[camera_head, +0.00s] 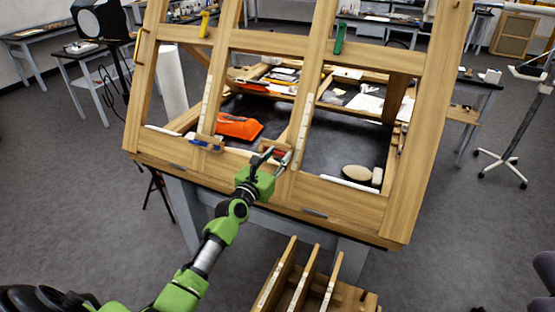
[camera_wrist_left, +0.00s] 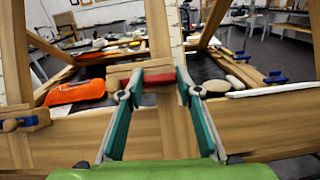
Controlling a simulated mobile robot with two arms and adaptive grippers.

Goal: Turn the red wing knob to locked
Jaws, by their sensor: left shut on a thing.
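The red wing knob (camera_head: 279,153) sits on the wooden frame (camera_head: 345,200), at the foot of its middle upright. My left gripper (camera_head: 276,158) is at the knob, with one finger on each side of it. In the left wrist view the red knob (camera_wrist_left: 158,79) shows as a flat bar lying across between the fingertips (camera_wrist_left: 158,88), below a wooden block (camera_wrist_left: 125,69). The gripper is shut on it. The fingers partly hide the knob in the head view. I cannot make out a locked mark. My right gripper is not in view.
A blue knob (camera_head: 205,145) is on the frame to the left. Green (camera_head: 340,38) and yellow (camera_head: 204,24) knobs are on the upper rail. An orange object (camera_head: 238,127) and an oval pale object (camera_head: 357,172) lie behind the lower rail. A slotted wooden rack (camera_head: 312,285) stands in front.

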